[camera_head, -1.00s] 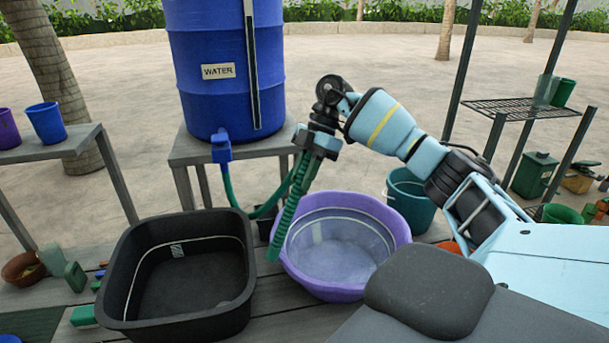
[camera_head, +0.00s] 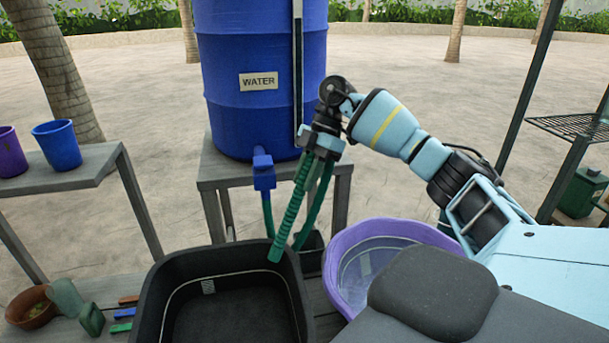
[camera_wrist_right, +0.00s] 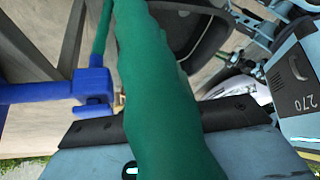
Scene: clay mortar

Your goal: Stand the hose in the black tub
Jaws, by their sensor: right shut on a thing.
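The green ribbed hose (camera_head: 291,210) hangs from my right gripper (camera_head: 325,145), which is shut on it. Its free end points down and to the left, in front of the back right rim of the black tub (camera_head: 157,295) in the head view; I cannot tell whether it is over the tub. The hose runs back to the blue tap (camera_head: 263,175) of the water barrel. In the right wrist view the hose (camera_wrist_right: 160,90) fills the middle, between the fingers. The black tub also shows there (camera_wrist_right: 195,25). My left gripper is not in view.
The blue water barrel (camera_head: 262,110) stands on a grey stand (camera_head: 212,178) behind the tub. A purple basin (camera_head: 338,250) is just right of the tub. A grey bench (camera_head: 70,180) with a blue cup (camera_head: 57,146) and a purple cup (camera_head: 10,152) is at left.

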